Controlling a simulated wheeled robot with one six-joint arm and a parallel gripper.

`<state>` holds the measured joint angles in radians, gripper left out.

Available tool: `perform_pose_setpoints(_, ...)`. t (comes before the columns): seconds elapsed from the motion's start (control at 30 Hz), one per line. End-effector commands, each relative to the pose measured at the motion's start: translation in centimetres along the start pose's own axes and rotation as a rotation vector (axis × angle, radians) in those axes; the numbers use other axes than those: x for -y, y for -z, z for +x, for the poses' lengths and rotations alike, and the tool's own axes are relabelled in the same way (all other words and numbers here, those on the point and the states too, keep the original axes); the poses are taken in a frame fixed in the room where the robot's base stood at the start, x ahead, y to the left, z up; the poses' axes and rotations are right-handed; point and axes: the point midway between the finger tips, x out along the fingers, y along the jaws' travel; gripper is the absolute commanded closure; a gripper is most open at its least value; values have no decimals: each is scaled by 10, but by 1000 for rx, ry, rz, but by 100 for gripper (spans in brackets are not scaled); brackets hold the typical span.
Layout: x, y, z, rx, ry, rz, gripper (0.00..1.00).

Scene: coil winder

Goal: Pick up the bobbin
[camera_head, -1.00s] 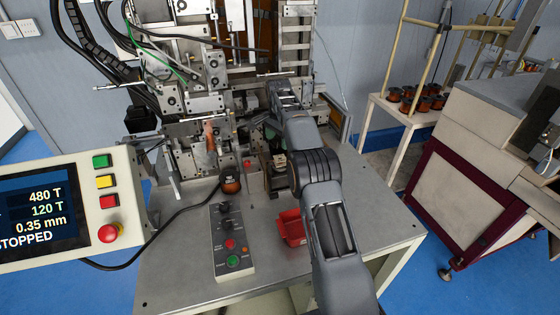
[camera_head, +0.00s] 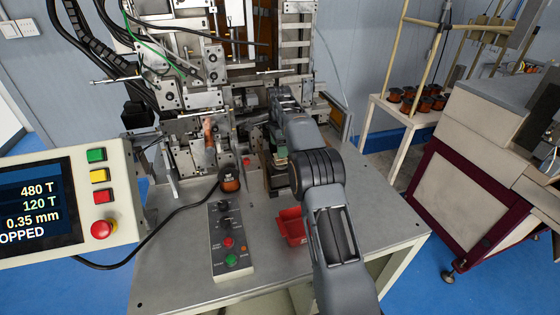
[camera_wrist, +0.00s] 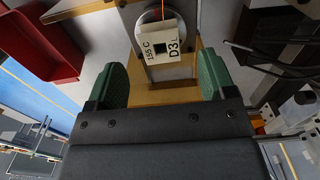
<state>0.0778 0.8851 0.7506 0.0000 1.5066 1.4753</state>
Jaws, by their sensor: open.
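The bobbin (camera_wrist: 163,46) is a small cream square piece marked "155 C" and "D3", with a dark square opening. In the wrist view it sits at top centre, in front of a grey metal piece with a round opening and a wood-coloured block. My gripper (camera_wrist: 162,66) is open, its two green fingers below and to either side of the bobbin, with visible gaps. In the head view my gripper (camera_head: 281,157) is at the right front of the winding machine, and my arm hides much of that spot. I cannot make out the bobbin clearly there.
A red bin (camera_head: 291,226) stands on the grey table (camera_head: 180,280) beside my arm; it also shows in the wrist view (camera_wrist: 40,40). A button box (camera_head: 230,240) and copper spool (camera_head: 230,183) are to the left. The winding machine (camera_head: 205,100) rises behind.

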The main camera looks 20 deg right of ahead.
Motion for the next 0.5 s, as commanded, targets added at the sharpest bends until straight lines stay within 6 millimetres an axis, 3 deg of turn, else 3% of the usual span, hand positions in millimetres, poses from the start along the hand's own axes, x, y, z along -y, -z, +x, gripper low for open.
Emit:
perform_pose_setpoints(0.17,0,0,10,0,-2,-1,23)
perform_pose_setpoints(0.5,0,-1,50,0,-1,-1,23)
